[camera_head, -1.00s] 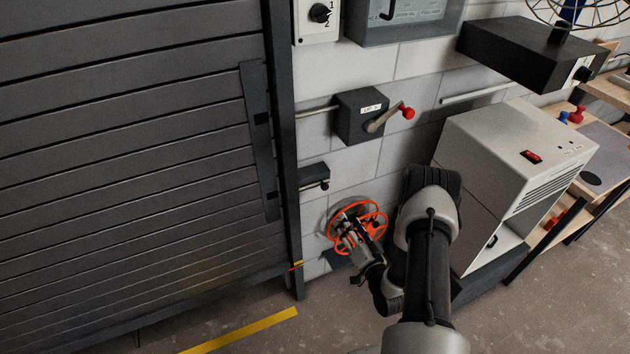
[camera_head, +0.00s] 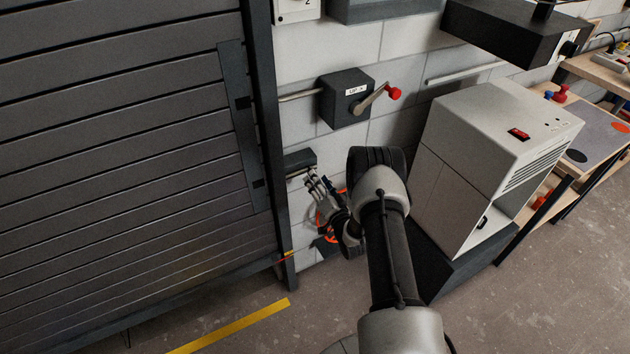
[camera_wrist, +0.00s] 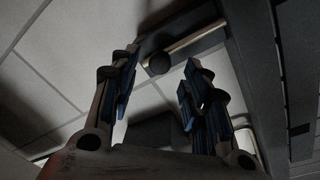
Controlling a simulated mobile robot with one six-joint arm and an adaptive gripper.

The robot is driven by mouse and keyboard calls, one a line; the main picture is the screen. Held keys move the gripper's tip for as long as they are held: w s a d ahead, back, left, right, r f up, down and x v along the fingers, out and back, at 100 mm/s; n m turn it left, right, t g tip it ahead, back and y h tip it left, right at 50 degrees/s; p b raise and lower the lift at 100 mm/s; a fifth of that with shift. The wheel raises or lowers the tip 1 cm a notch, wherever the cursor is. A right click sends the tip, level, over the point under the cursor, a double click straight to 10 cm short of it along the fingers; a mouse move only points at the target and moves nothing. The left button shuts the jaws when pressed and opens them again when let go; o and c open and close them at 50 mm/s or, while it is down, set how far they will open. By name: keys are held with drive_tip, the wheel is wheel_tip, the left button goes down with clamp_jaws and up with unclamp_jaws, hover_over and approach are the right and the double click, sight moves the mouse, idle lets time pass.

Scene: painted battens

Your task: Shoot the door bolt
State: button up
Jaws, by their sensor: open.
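The door bolt is a dark housing (camera_head: 299,159) on the wall, just right of the dark frame post of the slatted door (camera_head: 125,150). In the wrist view the bolt's pale metal rod (camera_wrist: 195,38) lies along the housing, with a dark round knob (camera_wrist: 158,63) at its end. My gripper (camera_head: 317,181) is just below and right of the housing, and partly covers the knob end in the head view. In the wrist view my gripper (camera_wrist: 162,60) is open, with the knob seen between its fingertips. Whether the fingers reach the knob's depth I cannot tell.
A grey crank box (camera_head: 345,98) with a red-knobbed handle is on the wall above. A light cabinet (camera_head: 475,165) stands right of my arm. A yellow stripe (camera_head: 230,327) marks the floor.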

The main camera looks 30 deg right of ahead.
drive_tip(key=shift+w+d, duration=0.1)
drive_tip(key=shift+w, duration=1.25)
drive_tip(key=shift+c, duration=0.4)
clamp_jaws()
